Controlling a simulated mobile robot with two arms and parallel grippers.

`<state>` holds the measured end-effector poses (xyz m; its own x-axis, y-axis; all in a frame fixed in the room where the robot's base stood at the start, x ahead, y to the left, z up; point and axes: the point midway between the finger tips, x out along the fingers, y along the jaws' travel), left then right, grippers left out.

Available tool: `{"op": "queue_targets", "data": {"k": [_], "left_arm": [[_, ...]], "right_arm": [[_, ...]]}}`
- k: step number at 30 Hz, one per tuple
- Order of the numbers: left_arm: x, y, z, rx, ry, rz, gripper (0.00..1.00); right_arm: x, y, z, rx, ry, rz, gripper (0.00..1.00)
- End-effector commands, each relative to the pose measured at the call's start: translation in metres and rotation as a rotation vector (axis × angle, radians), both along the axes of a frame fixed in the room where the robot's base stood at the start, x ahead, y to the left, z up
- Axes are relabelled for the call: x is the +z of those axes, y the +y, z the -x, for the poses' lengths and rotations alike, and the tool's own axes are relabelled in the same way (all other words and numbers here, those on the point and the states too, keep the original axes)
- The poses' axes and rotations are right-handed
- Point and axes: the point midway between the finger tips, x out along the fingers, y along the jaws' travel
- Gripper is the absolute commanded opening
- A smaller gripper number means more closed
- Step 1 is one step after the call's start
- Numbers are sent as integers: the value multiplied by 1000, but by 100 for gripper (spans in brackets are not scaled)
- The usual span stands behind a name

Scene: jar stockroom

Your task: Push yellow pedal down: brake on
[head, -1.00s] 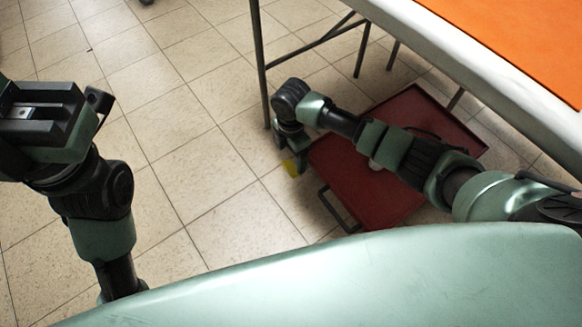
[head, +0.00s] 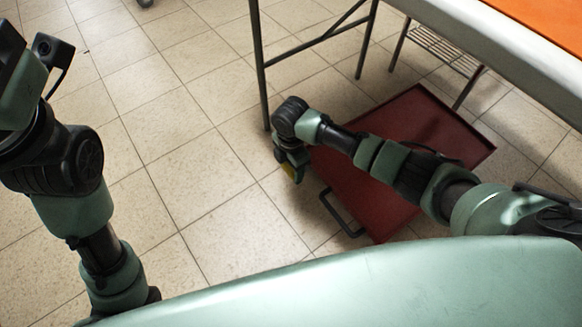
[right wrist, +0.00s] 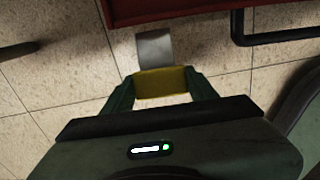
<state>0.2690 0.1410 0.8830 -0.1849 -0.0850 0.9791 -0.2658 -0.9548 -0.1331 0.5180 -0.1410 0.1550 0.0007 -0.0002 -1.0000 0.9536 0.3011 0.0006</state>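The yellow pedal (right wrist: 160,82) sits on a grey metal plate (right wrist: 155,47) that sticks out from the red cart's edge. In the head view only a small yellow bit of the pedal (head: 290,173) shows below my right gripper (head: 291,165). In the right wrist view the two fingers of my right gripper (right wrist: 160,84) stand on either side of the pedal, which fills the gap between them. The red cart (head: 410,150) is low on the floor, partly hidden by my right arm. My left gripper (head: 14,75) is cut off at the left edge of the head view.
A black handle (head: 340,214) sticks out from the cart's near side. A table (head: 480,40) with an orange top and thin metal legs (head: 259,65) stands over the cart's far side. The tiled floor (head: 190,150) to the left is clear.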

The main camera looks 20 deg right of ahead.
Motion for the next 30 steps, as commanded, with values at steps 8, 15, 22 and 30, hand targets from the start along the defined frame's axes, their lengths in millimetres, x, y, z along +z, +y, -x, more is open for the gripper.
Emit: {"op": "queue_targets", "data": {"k": [8,15,22,30], "left_arm": [[0,0,0,0,0,0,0],[5,0,1,-2,-3,2,0],[-6,2,-16,-3,73,4,0],[-14,3,-20,-6,103,8,0]], "right_arm": [[0,0,0,0,1,0,0],[0,2,1,1,-7,30,0],[-6,7,3,3,-43,148,0],[-26,10,4,2,-111,364,0]]}}
